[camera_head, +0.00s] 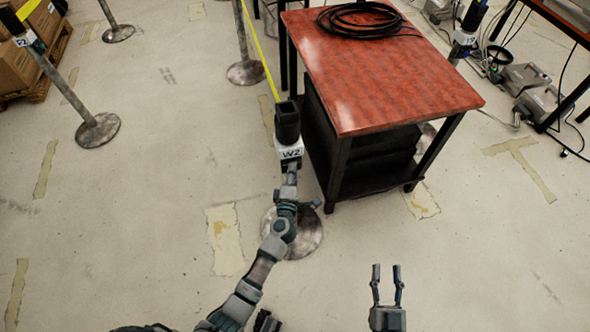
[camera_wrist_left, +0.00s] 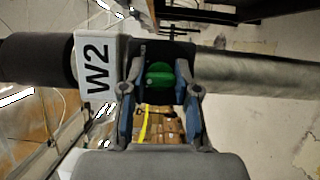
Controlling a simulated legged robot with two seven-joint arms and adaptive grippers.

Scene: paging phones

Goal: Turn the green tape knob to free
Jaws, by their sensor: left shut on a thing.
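The green knob (camera_wrist_left: 160,75) shows in the left wrist view on the black head of the post labelled W2 (camera_wrist_left: 97,80). My left gripper (camera_wrist_left: 160,98) has its fingers on both sides of the knob and is shut on it. In the head view, my left gripper (camera_head: 291,172) is at the W2 post head (camera_head: 288,125), just below the label, and the knob is hidden there. My right gripper (camera_head: 386,272) is open and empty above the floor at the lower right.
A red-topped table (camera_head: 400,75) with a coiled black cable (camera_head: 360,18) stands just right of the W2 post. A yellow tape (camera_head: 262,55) runs from the post head toward the back. Other posts (camera_head: 97,130) stand at the left. The floor around my right gripper is clear.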

